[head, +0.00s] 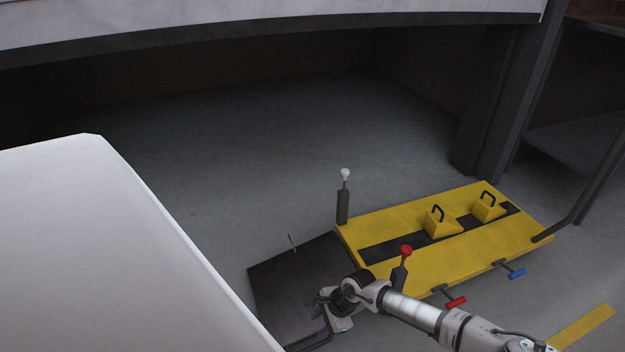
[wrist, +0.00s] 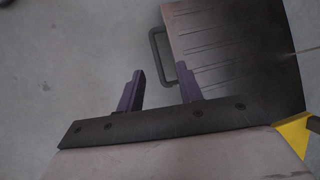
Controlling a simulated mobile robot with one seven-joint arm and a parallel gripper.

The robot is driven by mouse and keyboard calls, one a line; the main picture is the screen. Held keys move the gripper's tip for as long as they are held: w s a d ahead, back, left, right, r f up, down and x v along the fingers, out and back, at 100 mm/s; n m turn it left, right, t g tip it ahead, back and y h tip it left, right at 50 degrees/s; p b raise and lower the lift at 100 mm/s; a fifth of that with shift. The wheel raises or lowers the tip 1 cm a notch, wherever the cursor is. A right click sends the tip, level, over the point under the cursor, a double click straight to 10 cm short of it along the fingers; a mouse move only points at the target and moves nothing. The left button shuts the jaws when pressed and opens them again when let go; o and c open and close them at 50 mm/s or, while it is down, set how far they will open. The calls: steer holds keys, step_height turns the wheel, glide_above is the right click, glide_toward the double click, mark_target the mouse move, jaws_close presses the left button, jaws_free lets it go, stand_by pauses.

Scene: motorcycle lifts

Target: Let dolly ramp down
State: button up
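The dolly is a yellow platform (head: 405,278) with a dark lengthwise strip. The dark ramp (head: 290,280) extends from its left end; I cannot tell whether its outer edge touches the floor. In the wrist view the ramp (wrist: 235,50) is a ridged plate, with a dark loop handle (wrist: 155,45) on its left edge. My gripper (wrist: 160,70) is open and empty, its fingers either side of the handle's lower part. The right finger overlaps the ramp's edge. In the head view my arm reaches over the ramp's near side and partly hides it.
A post with a red knob (head: 406,251) and one with a white knob (head: 345,174) stand at the platform's left end. A red-ended lever (head: 455,302) and a blue-ended lever (head: 516,273) project from its near side. A dark column (head: 490,110) stands behind.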

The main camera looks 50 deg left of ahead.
steer(key=p+v, duration=0.1)
steer(key=v, duration=0.5)
stand_by(0.4)
